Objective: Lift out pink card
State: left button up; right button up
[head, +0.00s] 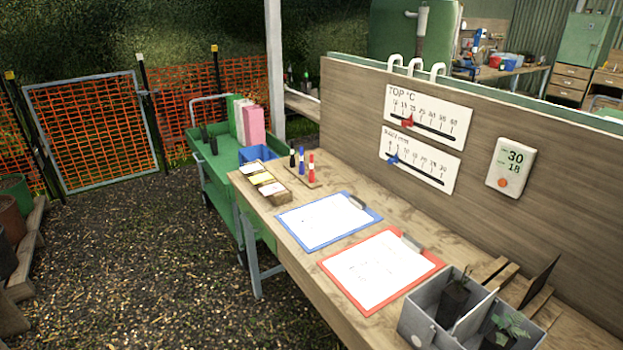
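A pink upright slab (254,126) stands on the green cart (222,166) beyond the bench, at the right end of a row with a white and a green one. I cannot tell whether it is a card or a folder. A small wooden box (283,197) on the far left corner of the bench holds yellow and white cards (266,183); no pink shows clearly among them. Neither of my grippers is in view.
The bench holds a blue clipboard (325,221), a red clipboard (378,270), several markers (301,161) and a grey divided bin (428,328) with plants. A board with sliding scales (428,118) rises behind. Gravel floor lies clear at left.

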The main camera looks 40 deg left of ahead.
aim_at(275, 188)
jog(key=i+j+z, duration=0.2)
jog(key=j+z, duration=0.15)
jog(key=j, duration=1.2)
jog(key=j+z, duration=0.35)
jog(key=j, duration=1.15)
